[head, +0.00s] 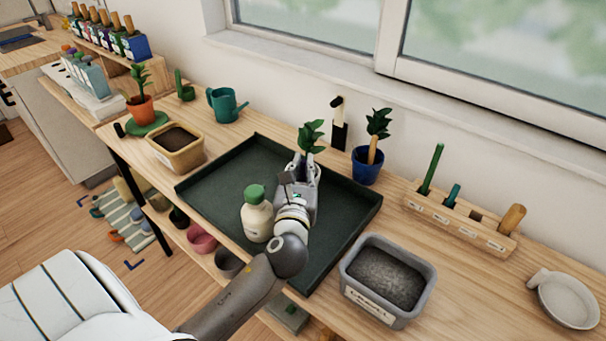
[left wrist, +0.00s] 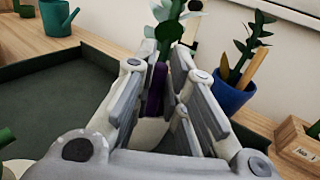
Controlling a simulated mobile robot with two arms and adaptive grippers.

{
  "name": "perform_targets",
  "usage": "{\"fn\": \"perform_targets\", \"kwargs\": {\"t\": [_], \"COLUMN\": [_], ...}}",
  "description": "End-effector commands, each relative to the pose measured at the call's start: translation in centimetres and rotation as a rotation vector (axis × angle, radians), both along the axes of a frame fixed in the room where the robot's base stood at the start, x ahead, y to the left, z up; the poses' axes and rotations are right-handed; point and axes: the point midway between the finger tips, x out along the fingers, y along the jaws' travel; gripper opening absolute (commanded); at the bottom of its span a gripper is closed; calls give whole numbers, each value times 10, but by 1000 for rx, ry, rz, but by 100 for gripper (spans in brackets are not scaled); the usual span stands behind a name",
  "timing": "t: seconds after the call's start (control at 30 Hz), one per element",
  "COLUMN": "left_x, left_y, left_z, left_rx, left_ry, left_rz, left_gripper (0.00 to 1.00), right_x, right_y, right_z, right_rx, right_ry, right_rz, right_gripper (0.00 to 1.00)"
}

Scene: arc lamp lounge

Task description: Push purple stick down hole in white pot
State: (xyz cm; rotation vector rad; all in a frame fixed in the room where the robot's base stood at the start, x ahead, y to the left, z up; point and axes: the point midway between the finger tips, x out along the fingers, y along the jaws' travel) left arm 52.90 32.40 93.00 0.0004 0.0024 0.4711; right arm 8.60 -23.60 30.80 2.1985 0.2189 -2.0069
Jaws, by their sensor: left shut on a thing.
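My left gripper (head: 303,168) is over the dark green tray (head: 345,218), its fingers pointing toward the window. In the left wrist view the left gripper (left wrist: 160,88) is shut on the purple stick (left wrist: 155,92), which stands roughly upright between the fingers. A pale rounded surface, apparently the white pot (left wrist: 149,130), shows below the stick. A leafy green plant (head: 311,136) rises beyond the fingers. The gripper hides the stick and pot in the head view. I cannot tell how deep the stick's lower end is. My right gripper is not in view.
A white bottle with a green cap (head: 257,215) stands in the tray close to my left wrist. A blue pot with a plant (head: 367,166) is right of the gripper. A gravel tub (head: 365,308) and wooden tool rack (head: 455,219) are further right. The tray's left part is bare.

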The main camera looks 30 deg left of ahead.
Motion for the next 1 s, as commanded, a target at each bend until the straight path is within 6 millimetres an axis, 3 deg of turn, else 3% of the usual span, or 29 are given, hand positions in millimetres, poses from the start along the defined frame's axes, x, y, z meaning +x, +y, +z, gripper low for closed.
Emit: {"fn": "perform_targets", "kwargs": {"t": [0.03, 0.43, 0.47, 0.6, 1.0], "left_x": [0, 0, 0, 0, -1], "left_y": [0, 0, 0, 0, -1], "left_z": [-8, -11, -10, -10, -6], "left_rx": [-1, 1, 0, 0, -2], "left_ry": [2, 0, -1, -1, -1], "left_rz": [0, -1, -1, -1, -2], "left_gripper": [1, 1, 17, 35, 35], "right_x": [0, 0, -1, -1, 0], "right_y": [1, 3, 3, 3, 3], "right_z": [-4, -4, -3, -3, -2], "right_rx": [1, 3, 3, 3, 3], "right_ry": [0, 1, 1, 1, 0], "right_rz": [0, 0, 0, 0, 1], "right_gripper": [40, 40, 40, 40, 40]}}
